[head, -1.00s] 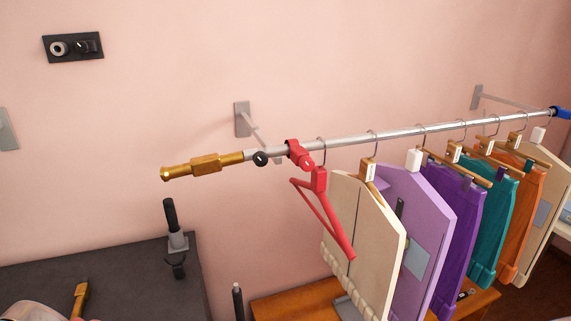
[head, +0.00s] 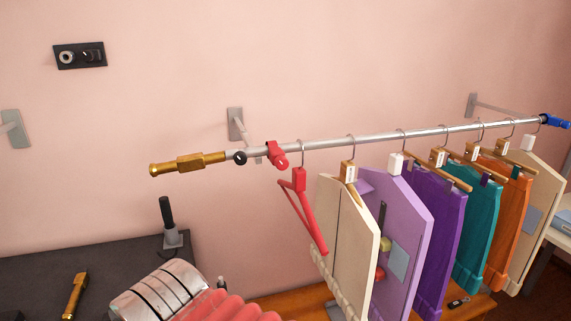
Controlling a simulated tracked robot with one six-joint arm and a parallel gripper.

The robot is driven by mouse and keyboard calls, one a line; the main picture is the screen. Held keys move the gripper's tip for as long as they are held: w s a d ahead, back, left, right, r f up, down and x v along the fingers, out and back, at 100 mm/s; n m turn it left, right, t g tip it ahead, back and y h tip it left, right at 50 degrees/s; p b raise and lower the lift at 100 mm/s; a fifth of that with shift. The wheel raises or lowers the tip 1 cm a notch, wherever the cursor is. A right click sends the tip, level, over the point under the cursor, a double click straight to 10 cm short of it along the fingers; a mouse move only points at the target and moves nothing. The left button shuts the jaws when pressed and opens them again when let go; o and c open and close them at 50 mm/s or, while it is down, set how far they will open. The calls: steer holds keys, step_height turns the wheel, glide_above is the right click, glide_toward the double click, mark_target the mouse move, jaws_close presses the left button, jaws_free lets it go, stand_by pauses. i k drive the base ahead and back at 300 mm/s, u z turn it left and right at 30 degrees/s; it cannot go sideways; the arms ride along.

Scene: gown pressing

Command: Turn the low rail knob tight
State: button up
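A silver rail (head: 360,138) runs along the pink wall, rising to the right in the picture. A brass end piece (head: 190,162) forms its left end. A small round black knob (head: 240,158) is on the rail beside the brass; I cannot tell if it is tight. A red clamp with a round red knob (head: 278,157) sits just right of it. A blue clamp (head: 554,121) is at the far right end. A silver ribbed housing with red ribbed parts, seemingly my arm (head: 165,290), is low in front, well below the rail. My gripper's fingertips do not show.
A red hanger (head: 305,215) and several coloured garments (head: 405,235) hang from the rail. A dark table (head: 35,280) at left bears a brass piece (head: 76,296) and a black-handled tool (head: 170,222). A wall panel (head: 80,55) is at upper left.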

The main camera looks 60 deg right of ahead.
mark_target(240, 158)
steer(key=z, duration=0.55)
steer(key=k, duration=0.8)
steer(key=z, duration=0.3)
steer(key=i, duration=1.1)
steer(key=z, duration=0.4)
steer(key=k, duration=0.5)
steer(key=u, duration=0.05)
